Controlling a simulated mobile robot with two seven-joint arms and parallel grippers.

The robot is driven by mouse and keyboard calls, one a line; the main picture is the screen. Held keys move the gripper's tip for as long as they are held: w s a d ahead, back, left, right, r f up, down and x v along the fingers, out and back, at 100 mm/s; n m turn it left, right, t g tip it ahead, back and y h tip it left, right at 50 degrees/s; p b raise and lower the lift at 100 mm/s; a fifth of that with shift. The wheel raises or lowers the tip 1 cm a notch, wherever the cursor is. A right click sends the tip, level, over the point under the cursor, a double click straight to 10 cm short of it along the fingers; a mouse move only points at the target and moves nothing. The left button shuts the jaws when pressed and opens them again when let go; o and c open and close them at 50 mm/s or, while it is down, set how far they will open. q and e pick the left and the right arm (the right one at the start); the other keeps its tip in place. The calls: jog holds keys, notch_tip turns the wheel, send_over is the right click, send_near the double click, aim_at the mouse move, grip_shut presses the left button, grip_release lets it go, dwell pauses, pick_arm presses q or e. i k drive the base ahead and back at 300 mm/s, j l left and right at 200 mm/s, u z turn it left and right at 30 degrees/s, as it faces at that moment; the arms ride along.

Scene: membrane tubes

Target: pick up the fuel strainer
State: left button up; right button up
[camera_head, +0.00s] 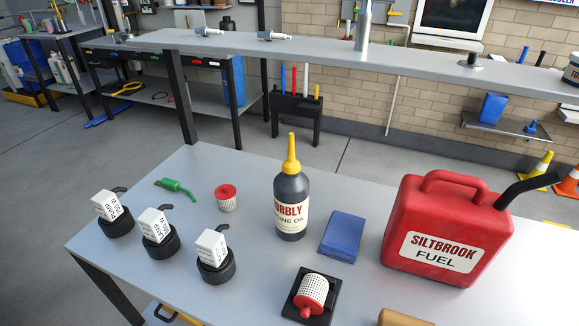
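Two white perforated cylinders with red ends, which look like strainers, are on the grey table (190,245). The smaller strainer (226,199) stands upright with its red cap on top, left of the oil bottle. The larger strainer (313,290) lies tilted on a black square tray (330,312) near the front, its red end and nozzle toward me. The frame does not show which one is the fuel strainer. Neither of my grippers is in view.
A red fuel can (440,215) with a black spout stands at right. A dark oil bottle (291,195) with a yellow nozzle stands at the middle back. A blue folded cloth (343,235), a green-handled item (176,187) and three white boxes on black bases (158,235) are also there.

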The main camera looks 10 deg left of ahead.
aim_at(310, 297)
jog(key=i+j+z, duration=0.15)
jog(key=j+z, duration=0.15)
jog(key=j, duration=0.55)
jog(key=i+j+z, duration=0.1)
jog(key=j+z, duration=0.25)
jog(key=j, duration=0.5)
